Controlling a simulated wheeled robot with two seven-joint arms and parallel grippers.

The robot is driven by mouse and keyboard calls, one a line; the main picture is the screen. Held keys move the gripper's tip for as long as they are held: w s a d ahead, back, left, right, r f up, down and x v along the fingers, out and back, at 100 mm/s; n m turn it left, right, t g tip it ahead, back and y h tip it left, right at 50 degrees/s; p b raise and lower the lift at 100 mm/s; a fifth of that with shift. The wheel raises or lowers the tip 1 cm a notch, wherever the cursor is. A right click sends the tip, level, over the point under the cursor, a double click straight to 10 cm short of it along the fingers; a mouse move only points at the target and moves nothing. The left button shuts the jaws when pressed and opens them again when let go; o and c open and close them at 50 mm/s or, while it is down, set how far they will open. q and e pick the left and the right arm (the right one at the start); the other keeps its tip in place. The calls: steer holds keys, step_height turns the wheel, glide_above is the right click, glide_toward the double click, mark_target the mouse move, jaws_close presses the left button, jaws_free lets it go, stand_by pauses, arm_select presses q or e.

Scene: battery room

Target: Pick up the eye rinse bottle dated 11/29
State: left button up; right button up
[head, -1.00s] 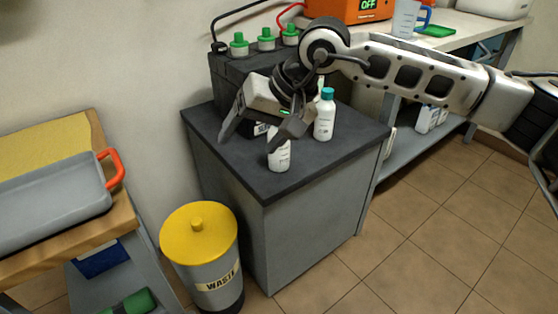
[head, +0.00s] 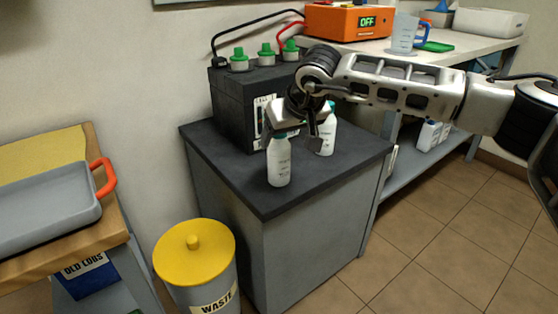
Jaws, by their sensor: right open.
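Two white bottles stand upright on the dark top of a grey cabinet (head: 300,193). The front bottle (head: 279,166) is nearer the cabinet's front left edge; its top is partly covered by my right gripper. The other bottle (head: 328,137) is behind and to the right, partly hidden by the same gripper. The labels are too small for me to read any date. My right gripper (head: 291,139) is open, fingers pointing down, over and just behind the front bottle; I cannot tell whether it touches either bottle. My left gripper is out of view.
A black battery (head: 233,108) with green caps and cables stands behind the bottles. An orange meter (head: 350,21) and a measuring jug (head: 404,33) are on the back bench. A yellow-lidded waste bin (head: 194,252) and a table with a grey tray (head: 45,210) are at left.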

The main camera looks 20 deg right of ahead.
mark_target(282, 141)
steer(key=b+x, duration=0.1)
steer(key=x, duration=0.4)
steer(key=shift+f, duration=0.15)
steer(key=c, duration=1.2)
steer(key=shift+c, duration=0.2)
steer(key=shift+r, duration=0.25)
